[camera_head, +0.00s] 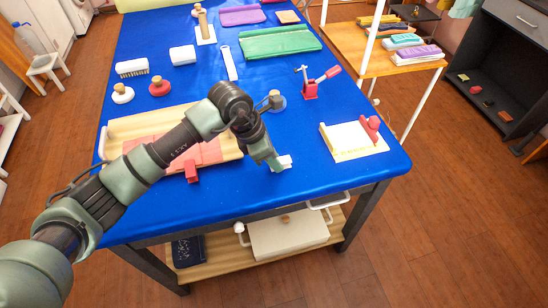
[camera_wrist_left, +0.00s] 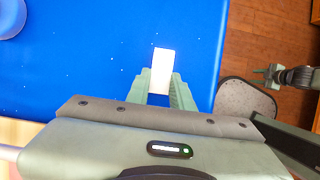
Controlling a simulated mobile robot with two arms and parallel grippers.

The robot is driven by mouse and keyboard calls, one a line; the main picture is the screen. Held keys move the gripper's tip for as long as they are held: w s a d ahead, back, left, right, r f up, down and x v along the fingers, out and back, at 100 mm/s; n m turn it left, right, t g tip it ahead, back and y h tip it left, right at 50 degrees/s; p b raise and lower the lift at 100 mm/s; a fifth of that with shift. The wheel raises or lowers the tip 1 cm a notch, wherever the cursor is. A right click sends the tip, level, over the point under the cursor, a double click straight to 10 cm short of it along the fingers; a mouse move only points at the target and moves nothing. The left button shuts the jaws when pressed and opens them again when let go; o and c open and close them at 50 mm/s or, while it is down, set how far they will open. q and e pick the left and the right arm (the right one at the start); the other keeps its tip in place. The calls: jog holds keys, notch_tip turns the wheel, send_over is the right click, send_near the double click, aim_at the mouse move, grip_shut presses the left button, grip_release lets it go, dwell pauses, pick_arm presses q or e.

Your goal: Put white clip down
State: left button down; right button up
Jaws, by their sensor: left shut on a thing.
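The white clip (camera_head: 285,161) shows at the tip of my left gripper (camera_head: 277,163), low over the front part of the blue table (camera_head: 230,205). My left gripper is shut on the clip. In the left wrist view the clip (camera_wrist_left: 161,70) is a white block between the green fingers (camera_wrist_left: 162,88), with blue table surface behind it. I cannot tell whether the clip touches the table. My right gripper is not clearly in view in the head view.
A wooden board with pink cloth (camera_head: 205,153) and a red clip (camera_head: 192,172) lie left of the gripper. A red-handled tool (camera_head: 312,88) stands behind. The table's front middle is clear.

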pick_arm(q)
jog(key=c, duration=1.2)
grip_release()
jog(key=shift+c, duration=0.2)
jog(key=b+v, duration=0.2)
jog(key=v, duration=1)
jog(key=shift+d+r, duration=0.1)
